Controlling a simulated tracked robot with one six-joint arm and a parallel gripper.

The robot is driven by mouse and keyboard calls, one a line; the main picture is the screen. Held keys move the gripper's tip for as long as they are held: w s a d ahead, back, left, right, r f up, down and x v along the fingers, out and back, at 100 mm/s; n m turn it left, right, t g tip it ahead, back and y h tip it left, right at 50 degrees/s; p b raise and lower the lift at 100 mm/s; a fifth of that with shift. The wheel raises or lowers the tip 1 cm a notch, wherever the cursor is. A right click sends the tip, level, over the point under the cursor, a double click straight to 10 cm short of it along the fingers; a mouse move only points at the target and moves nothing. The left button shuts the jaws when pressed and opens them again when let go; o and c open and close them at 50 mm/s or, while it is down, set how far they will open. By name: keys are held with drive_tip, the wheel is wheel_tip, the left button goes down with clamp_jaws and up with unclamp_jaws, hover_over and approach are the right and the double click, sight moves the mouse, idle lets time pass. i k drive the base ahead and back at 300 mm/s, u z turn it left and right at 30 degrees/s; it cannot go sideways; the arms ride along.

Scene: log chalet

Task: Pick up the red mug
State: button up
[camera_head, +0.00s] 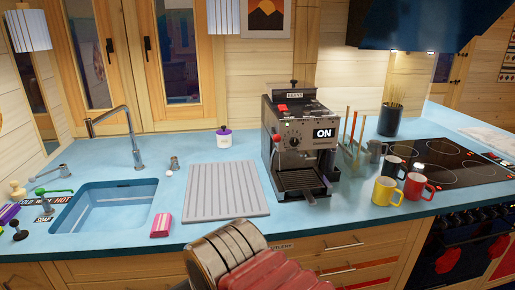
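The red mug (414,187) stands upright on the blue counter, near its front edge and in front of the black cooktop. Its handle points right. A yellow mug (385,192) stands just to its left, and a dark mug (396,167) stands behind. Part of my arm, grey and red, shows at the bottom centre, well to the left of the red mug. I cannot make out gripper fingers in this view.
A coffee machine (299,142) stands mid-counter, left of the mugs. A grey ribbed mat (223,190), a pink-and-white block (161,225) and a sink (104,212) are farther left. The cooktop (450,160) lies behind and right of the mugs. Drawers are below the counter.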

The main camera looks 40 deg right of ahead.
sight(415, 183)
drive_tip(key=z, duration=1.25)
drive_tip(key=k, duration=0.45)
drive_tip(key=z, duration=0.3)
drive_tip(key=i, duration=0.5)
